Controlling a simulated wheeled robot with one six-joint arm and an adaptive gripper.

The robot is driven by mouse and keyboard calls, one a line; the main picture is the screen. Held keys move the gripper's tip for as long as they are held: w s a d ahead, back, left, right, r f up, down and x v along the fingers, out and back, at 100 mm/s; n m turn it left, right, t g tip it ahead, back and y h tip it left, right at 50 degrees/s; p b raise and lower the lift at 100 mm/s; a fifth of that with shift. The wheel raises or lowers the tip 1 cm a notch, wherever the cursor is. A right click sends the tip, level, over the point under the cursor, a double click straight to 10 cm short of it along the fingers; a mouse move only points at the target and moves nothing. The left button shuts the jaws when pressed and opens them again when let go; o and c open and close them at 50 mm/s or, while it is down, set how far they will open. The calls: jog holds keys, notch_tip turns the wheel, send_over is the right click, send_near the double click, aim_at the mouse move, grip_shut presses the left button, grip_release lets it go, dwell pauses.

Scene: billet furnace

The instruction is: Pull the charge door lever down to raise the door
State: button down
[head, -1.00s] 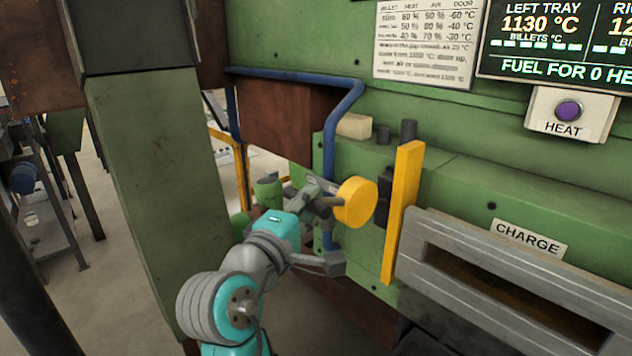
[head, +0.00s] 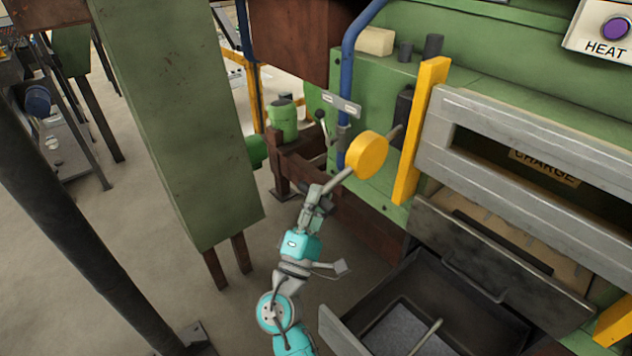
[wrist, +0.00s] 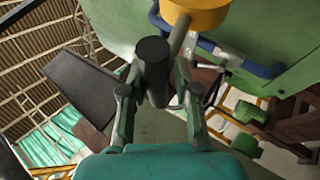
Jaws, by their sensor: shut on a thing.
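The charge door lever has a round yellow hub (head: 367,155) on the green furnace wall, with a grey rod (head: 341,181) slanting down and left from it. My gripper (head: 317,198) is shut on the lever's end, below and left of the hub. In the wrist view the dark round handle (wrist: 153,72) sits between the fingers of my gripper (wrist: 158,92), with the yellow hub (wrist: 198,12) above it. The grey slotted charge door (head: 500,176) stands raised, and the CHARGE label (head: 545,167) shows through its slot. A gap shows below the door.
A yellow upright bar (head: 420,130) stands between the hub and the door. A blue pipe (head: 350,70) runs behind the lever. A green post (head: 180,130) stands to the left. A dark open tray (head: 470,325) lies below the door.

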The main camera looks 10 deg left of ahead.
jog(key=w+d+f, duration=0.3)
jog(key=f, duration=0.6)
jog(key=shift+w+f, duration=0.2)
jog(key=shift+w, duration=0.15)
jog(key=c, duration=1)
grip_release()
jog(key=shift+w+f, duration=0.1)
jog(key=shift+f, duration=0.1)
jog(key=shift+o, duration=0.2)
jog(key=shift+r, duration=0.1)
jog(key=v, duration=1.2)
